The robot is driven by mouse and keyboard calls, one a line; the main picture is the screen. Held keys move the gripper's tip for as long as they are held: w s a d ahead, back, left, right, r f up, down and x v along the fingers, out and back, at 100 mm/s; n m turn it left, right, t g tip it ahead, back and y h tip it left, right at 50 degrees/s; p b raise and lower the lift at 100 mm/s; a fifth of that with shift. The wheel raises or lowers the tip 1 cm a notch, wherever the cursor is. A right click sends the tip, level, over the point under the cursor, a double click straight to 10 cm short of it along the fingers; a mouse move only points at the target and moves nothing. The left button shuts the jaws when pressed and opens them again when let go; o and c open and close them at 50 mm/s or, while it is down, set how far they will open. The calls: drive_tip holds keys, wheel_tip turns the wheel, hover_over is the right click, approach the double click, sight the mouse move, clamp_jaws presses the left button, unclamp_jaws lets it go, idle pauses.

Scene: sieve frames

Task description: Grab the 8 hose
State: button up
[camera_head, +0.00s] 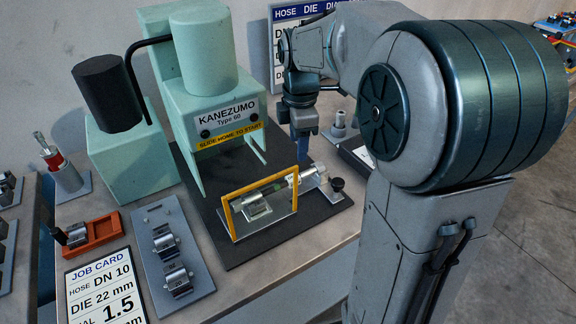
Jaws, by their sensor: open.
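I cannot make out a hose marked 8. A short dark and silver piece (272,188), perhaps a hose end with its fitting, lies behind the yellow-framed clear guard (232,218) of the green press (205,75). Its marking is too small to read. My gripper (303,136) points down behind the right side of the guard, apart from that piece. It is open, and I see nothing between its fingers. My arm hides much of the bench's right side.
A job card (100,285) reads hose DN 10, die 22 mm. A grey die plate (172,255) and an orange tray (105,230) stand at the front left. A red-collared tool (60,170) stands behind. Small coloured items (562,25) show at the far right. Open floor lies right.

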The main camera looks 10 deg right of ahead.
drive_tip(key=w+f+n, duration=0.1)
drive_tip(key=f, duration=0.2)
drive_tip(key=w+f+n, duration=0.1)
drive_tip(key=f, duration=0.2)
drive_tip(key=w+f+n+p, duration=0.1)
drive_tip(key=f, duration=0.1)
drive_tip(key=shift+w+d+f+n, duration=0.1)
drive_tip(key=shift+w+f+n, duration=0.2)
drive_tip(key=shift+f, duration=0.1)
drive_tip(key=f, duration=0.1)
drive_tip(key=f+p, duration=0.1)
drive_tip(key=f, duration=0.2)
drive_tip(key=shift+s, duration=0.35)
drive_tip(key=shift+f, duration=0.65)
clamp_jaws()
